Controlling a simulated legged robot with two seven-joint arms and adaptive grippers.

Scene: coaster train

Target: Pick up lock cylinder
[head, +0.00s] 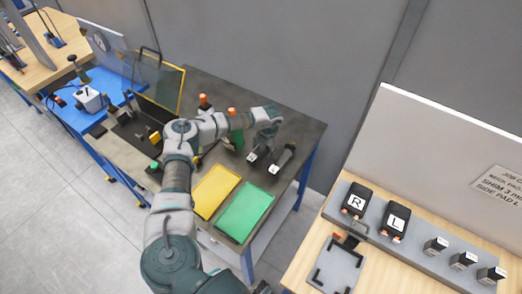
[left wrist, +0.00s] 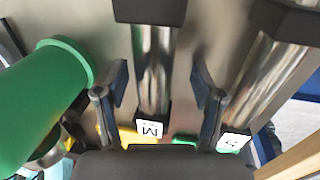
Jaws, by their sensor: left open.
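The left wrist view shows the one tagged M (left wrist: 153,70) between the fingers of my left gripper (left wrist: 158,92), with a gap on each side. The one tagged S (left wrist: 268,82) is to the right, outside the fingers. My left gripper is open, and in the head view it is over these cylinders, partly hiding the M one (head: 253,156). The S cylinder also shows in the head view (head: 284,158). My right gripper is not in view.
A green cylinder (left wrist: 40,105) stands close left of the left gripper. A yellow tray (head: 216,192) and a green tray (head: 245,211) lie at the table's front. A wooden bench at right holds black blocks marked R (head: 355,201) and L (head: 396,222).

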